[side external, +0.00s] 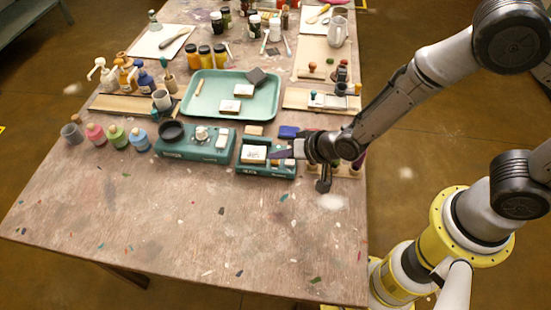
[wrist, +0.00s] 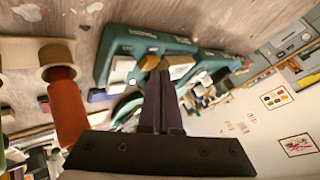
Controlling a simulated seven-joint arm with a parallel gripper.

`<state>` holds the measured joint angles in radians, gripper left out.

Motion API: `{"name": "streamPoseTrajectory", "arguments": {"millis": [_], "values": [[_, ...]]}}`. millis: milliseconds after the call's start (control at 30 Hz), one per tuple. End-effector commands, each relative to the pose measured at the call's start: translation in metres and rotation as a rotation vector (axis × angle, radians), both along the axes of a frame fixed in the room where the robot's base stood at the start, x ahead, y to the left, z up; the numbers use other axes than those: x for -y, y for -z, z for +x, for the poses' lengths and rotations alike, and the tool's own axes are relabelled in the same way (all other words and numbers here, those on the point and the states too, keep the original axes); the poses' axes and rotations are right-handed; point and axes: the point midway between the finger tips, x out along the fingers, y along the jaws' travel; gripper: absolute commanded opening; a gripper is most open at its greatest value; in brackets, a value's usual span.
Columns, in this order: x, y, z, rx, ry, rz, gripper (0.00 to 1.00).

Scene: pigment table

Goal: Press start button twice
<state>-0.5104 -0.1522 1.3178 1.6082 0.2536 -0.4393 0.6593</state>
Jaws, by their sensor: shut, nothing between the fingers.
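A teal device (side external: 262,171) with a pale square plate on top stands near the middle of the table. It also shows in the wrist view (wrist: 140,42), with a white block (wrist: 122,68) and a yellow-tan block (wrist: 181,66) on it. I cannot tell which part is the start button; no label is readable. My gripper (side external: 272,155) reaches in from the right, fingers low over the device's right part. In the wrist view my gripper (wrist: 157,72) is shut and empty, its dark fingertips against the yellow-tan block in the picture. Contact cannot be told.
A second teal device (side external: 205,154) with a black bowl and white knob stands to the left. A green tray (side external: 207,109) lies behind. Paint bottles (side external: 117,136) stand at left. An orange-red cylinder (wrist: 67,105) is near my gripper in the wrist view. The front table is clear.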

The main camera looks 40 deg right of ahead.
Motion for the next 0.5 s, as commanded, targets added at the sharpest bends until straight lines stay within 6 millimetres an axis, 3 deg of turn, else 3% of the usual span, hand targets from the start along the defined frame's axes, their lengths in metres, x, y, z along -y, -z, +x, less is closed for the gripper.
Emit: {"name": "streamPoseTrajectory", "arguments": {"millis": [500], "values": [[0.0001,0.0061,-0.0002,-0.001,0.0,0.0,0.0]]}}
